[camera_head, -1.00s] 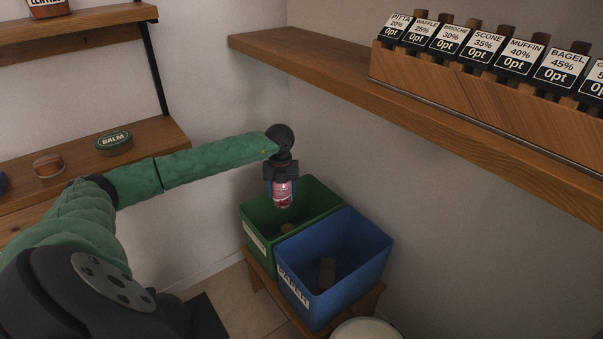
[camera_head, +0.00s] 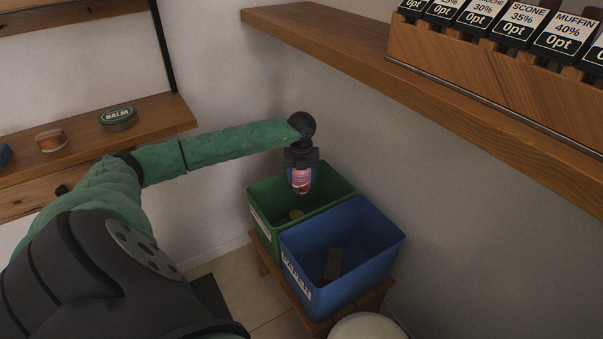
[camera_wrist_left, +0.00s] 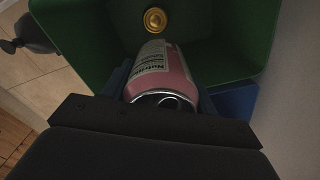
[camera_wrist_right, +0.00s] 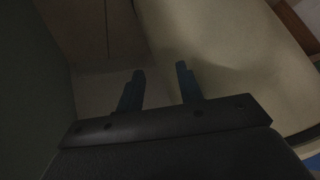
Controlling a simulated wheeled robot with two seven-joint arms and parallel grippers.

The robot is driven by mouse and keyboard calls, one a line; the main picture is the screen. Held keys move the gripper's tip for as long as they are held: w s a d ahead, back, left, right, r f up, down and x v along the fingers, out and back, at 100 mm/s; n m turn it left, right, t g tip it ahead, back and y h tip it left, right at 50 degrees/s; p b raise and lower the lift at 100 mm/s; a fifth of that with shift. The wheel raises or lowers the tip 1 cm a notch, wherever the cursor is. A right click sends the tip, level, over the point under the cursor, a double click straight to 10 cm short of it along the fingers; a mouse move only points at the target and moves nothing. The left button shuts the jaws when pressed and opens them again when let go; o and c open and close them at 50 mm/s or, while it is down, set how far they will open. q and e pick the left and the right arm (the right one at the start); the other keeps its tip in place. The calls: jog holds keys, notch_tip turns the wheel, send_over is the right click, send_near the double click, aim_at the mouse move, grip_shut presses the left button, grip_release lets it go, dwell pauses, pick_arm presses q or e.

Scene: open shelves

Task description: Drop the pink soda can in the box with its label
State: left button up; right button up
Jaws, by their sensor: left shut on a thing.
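My left gripper (camera_head: 301,172) is shut on the pink soda can (camera_head: 301,183) and holds it above the green box (camera_head: 262,190). In the left wrist view the pink can (camera_wrist_left: 172,75) lies between the fingers, its metal end toward the camera, with the green box (camera_wrist_left: 225,65) below. The green box has a white label on its front, too oblique to read. The blue box (camera_head: 340,296) beside it has a label that seems to read PAPER. My right gripper (camera_wrist_right: 159,88) shows only in the right wrist view, its fingers apart with nothing between them.
A small round golden item (camera_head: 296,214) lies in the green box, and a brown block (camera_head: 333,263) in the blue one. Both boxes stand on a wooden stool (camera_head: 263,262). A wooden shelf (camera_head: 440,90) with price tags juts out above right. A balm tin (camera_head: 118,117) sits on the left shelf.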

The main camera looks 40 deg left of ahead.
pick_arm(q)
jog(key=shift+f, duration=0.7)
jog(key=o, duration=1)
jog(key=shift+r+b, duration=0.35)
jog(key=shift+r, duration=3.55)
